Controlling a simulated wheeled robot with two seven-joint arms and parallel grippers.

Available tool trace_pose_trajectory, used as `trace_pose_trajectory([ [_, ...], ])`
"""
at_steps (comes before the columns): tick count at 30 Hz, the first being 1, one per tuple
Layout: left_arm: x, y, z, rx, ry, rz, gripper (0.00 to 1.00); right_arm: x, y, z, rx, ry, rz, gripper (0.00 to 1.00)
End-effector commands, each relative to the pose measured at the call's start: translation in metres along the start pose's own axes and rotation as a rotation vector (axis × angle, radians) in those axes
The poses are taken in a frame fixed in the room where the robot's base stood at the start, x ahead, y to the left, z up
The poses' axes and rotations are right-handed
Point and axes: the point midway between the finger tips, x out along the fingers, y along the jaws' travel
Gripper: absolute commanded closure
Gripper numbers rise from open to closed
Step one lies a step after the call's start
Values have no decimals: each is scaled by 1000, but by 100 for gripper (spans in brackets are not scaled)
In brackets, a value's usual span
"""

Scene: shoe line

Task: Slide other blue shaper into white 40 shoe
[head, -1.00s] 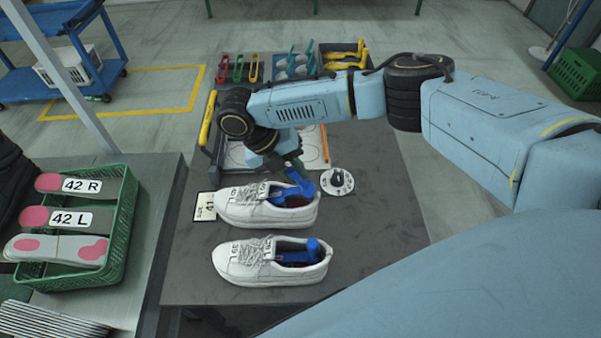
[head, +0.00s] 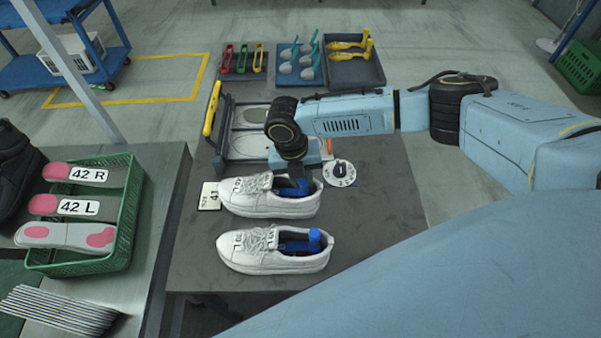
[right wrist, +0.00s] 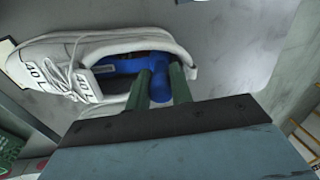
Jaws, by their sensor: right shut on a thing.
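Two white shoes stand side by side on the dark table, toes to the left. The far white shoe (head: 255,206) has my right gripper (head: 298,186) over its opening. In the right wrist view its tag seems to read 40 L (right wrist: 38,76). There, my right gripper (right wrist: 161,85) has its green fingers shut on the knob end of a blue shaper (right wrist: 128,68), which lies inside the shoe opening. The near white shoe (head: 262,262) has another blue shaper (head: 313,240) inside it. My left gripper is not in view.
A size card (head: 209,196) reading 41 and a round dial disc (head: 340,173) flank the far shoe. A frame with a yellow handle (head: 212,110) and trays (head: 355,72) stand behind. A green crate (head: 125,222) with insoles is on the left table.

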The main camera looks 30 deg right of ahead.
Motion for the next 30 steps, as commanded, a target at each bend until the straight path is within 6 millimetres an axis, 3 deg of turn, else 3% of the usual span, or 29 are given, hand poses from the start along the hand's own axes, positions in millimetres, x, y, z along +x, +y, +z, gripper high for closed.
trace_pose_trajectory([
  [10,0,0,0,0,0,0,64,1,0,0,-1,-1,8,100],
  [11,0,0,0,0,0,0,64,1,0,0,-1,-1,8,74],
  [16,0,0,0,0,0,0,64,1,0,0,-1,-1,7,53],
  [30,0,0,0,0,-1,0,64,1,0,0,-1,-1,7,53],
])
